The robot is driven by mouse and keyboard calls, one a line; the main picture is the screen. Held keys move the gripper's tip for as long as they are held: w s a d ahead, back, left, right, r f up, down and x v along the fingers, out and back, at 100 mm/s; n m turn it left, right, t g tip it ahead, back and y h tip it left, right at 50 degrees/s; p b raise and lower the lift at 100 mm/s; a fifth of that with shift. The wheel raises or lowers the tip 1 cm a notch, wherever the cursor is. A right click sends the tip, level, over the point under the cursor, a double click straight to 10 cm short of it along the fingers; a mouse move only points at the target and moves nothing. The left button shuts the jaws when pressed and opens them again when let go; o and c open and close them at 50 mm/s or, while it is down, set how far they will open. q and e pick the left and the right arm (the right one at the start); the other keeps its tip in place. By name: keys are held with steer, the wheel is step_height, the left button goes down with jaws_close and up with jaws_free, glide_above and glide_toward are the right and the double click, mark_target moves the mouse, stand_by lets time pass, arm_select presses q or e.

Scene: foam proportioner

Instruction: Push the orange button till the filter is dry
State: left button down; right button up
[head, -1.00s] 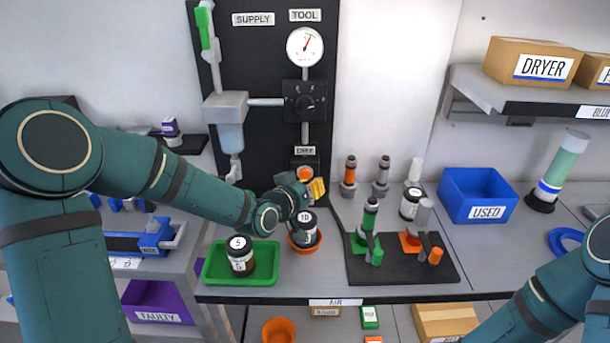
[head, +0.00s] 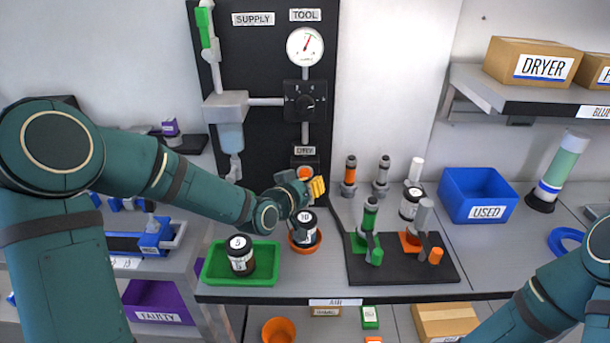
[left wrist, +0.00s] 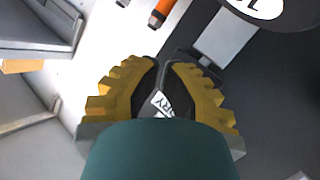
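The orange button (head: 305,174) sits under a small DRY label (head: 305,151) at the foot of the black panel. My left gripper (head: 318,186) has its yellow fingers just below and right of the button; I cannot tell whether they touch it. In the left wrist view its two fingertips (left wrist: 160,63) are together with nothing seen held, and part of a DRY label (left wrist: 160,104) shows between the fingers. I cannot tell which item is the filter. A jar marked 10 (head: 305,232) stands in an orange dish below my gripper. My right gripper is out of view.
A jar marked 5 (head: 240,257) stands in a green tray (head: 213,268) to the left. A black board (head: 440,272) with green and orange fixtures lies right of the dish. A blue USED bin (head: 478,190) is farther right.

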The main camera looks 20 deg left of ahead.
arm_select(q)
steer(key=shift+w, duration=0.15)
stand_by(0.5)
steer(key=shift+w+a+b, duration=0.1)
steer(key=shift+w+b, duration=0.15)
steer(key=shift+b, duration=0.05)
steer(key=shift+w+a, duration=0.15)
steer(key=shift+w, duration=0.3)
stand_by(0.7)
stand_by(0.3)
steer(key=shift+s+d+b, duration=0.25)
steer(key=shift+s+b, duration=0.25)
steer(key=shift+s, duration=0.35)
